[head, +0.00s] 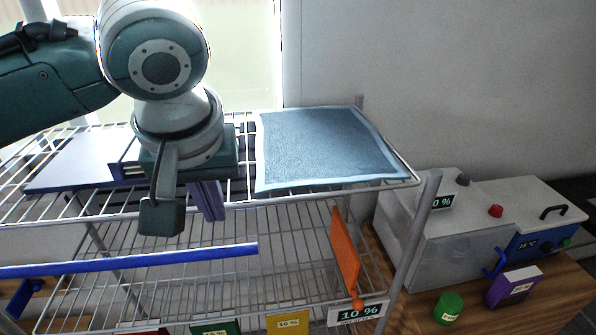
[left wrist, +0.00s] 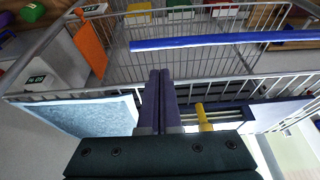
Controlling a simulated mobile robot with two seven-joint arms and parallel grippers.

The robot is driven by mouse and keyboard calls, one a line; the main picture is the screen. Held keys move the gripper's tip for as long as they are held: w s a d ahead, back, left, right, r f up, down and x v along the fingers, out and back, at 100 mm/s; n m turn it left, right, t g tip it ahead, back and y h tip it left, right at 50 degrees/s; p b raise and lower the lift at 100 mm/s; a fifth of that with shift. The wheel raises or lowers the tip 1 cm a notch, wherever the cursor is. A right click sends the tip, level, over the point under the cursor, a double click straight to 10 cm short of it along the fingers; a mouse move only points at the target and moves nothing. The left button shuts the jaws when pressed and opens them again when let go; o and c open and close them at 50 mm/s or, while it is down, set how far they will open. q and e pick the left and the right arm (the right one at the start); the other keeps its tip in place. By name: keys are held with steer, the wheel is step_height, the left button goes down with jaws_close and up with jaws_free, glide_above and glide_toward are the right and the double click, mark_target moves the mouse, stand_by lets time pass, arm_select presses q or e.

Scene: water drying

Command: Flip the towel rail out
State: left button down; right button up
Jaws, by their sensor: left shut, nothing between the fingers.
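The towel rail looks to be the long blue bar (head: 130,260), which runs along the front of the wire rack below the top shelf. It also crosses the upper right of the left wrist view (left wrist: 225,40). My left gripper (head: 212,205) points down at the front edge of the top shelf, above the bar and apart from it. Its purple fingers (left wrist: 160,85) are pressed together with nothing between them. A blue towel with a pale border (head: 325,145) lies flat on the right of the top shelf. My right gripper is not in view.
The wire rack's shelf edge (head: 300,196) is close to my left fingers. An orange panel (head: 344,255) hangs at the rack's right side. Grey boxes (head: 440,240) and a green cylinder (head: 448,307) stand on a wooden surface at right. Open space lies before the rail.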

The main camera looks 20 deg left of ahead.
arm_select(q)
steer(key=x, duration=0.7)
steer(key=shift+f, duration=0.1)
